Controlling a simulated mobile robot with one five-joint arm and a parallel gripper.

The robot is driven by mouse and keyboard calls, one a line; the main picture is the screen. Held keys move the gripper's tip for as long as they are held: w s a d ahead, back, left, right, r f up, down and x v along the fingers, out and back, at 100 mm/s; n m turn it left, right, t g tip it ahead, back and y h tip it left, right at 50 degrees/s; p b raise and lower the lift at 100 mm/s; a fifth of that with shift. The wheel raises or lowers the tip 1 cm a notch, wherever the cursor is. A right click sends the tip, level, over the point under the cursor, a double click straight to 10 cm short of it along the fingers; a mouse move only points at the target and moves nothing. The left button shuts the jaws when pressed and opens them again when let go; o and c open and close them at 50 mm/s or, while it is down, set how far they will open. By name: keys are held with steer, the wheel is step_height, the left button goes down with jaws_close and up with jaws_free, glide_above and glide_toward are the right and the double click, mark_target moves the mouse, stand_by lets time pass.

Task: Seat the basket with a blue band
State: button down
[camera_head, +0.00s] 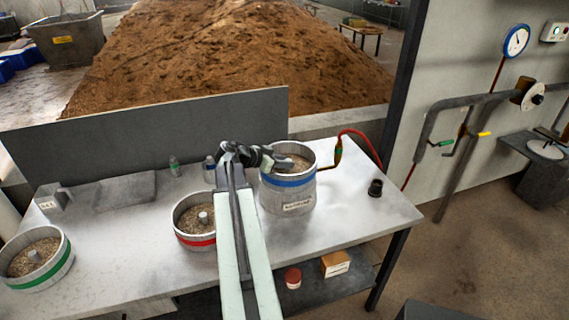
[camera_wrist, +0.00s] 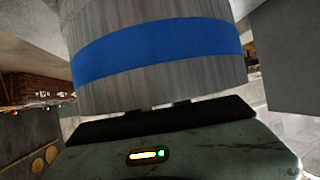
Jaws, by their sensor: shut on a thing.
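The basket with a blue band (camera_head: 290,182) holds brown grain and is at the right part of the table. It stands over a pale labelled pot (camera_head: 300,204); I cannot tell whether it rests fully on it. My gripper (camera_head: 280,161) reaches in from the left at the basket's top and is shut on the basket. In the wrist view the basket's grey wall and blue band (camera_wrist: 160,46) fill the upper middle, close ahead of my gripper. The fingertips are mostly hidden there.
A red-banded basket (camera_head: 196,240) stands left of my arm, and a green-banded basket (camera_head: 40,281) at the far left. A dark cup (camera_head: 375,188) stands to the right. The table's right front is clear.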

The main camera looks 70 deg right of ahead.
steer(key=shift+r, duration=0.1)
steer(key=c, duration=1.1)
jaws_free()
steer(key=p+v, duration=0.3)
steer(key=v, duration=0.4)
steer(key=shift+w+a+r+p, duration=0.15)
steer(key=shift+w+a+p, duration=0.05)
steer(key=shift+a+p, duration=0.2)
steer(key=shift+d, duration=0.1)
